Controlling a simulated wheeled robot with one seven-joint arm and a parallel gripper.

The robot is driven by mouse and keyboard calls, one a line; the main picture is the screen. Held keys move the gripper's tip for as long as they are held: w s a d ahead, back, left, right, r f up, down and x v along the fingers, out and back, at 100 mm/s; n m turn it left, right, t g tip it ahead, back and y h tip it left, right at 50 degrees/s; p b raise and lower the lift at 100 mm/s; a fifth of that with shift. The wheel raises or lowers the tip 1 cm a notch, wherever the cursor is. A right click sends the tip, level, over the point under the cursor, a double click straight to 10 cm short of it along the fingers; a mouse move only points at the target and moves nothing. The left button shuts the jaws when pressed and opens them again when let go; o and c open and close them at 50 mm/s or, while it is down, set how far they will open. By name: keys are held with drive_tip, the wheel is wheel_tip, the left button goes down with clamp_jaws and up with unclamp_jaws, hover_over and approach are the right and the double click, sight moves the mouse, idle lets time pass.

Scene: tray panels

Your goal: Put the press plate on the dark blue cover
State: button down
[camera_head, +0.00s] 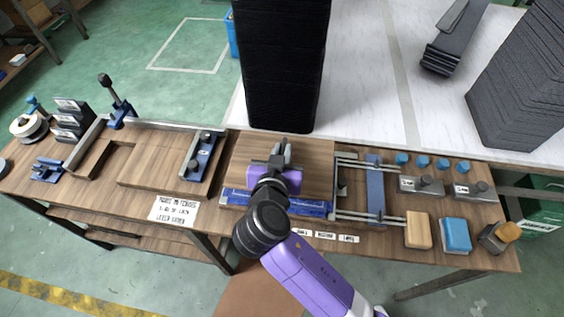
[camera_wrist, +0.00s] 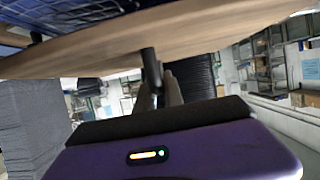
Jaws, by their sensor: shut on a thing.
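The press plate (camera_head: 310,152) appears as a wide wooden panel at the middle of the bench. In the wrist view its wooden edge (camera_wrist: 230,37) spans the top. A dark upright handle (camera_wrist: 150,65) stands on it. My gripper (camera_head: 279,158) is over the panel and shut on this handle; its fingers (camera_wrist: 160,92) show in the wrist view. The dark blue cover (camera_head: 310,208) shows as a blue strip along the panel's front edge; the rest is hidden under the panel. I cannot tell whether plate and cover touch.
A wooden board with a blue clamp (camera_head: 203,157) lies left. A rail frame with a blue bar (camera_head: 375,190) stands close at right, beyond it knobbed metal plates (camera_head: 421,187) and blocks (camera_head: 456,235). A tall black stack (camera_head: 280,70) rises behind.

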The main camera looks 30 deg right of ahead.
drive_tip(key=shift+f, duration=2.5)
drive_tip(key=shift+f, duration=0.1)
drive_tip(key=c, duration=1.5)
unclamp_jaws()
drive_tip(key=shift+o, duration=0.2)
drive_tip(key=b+v, duration=0.2)
drive_tip(key=v, duration=1)
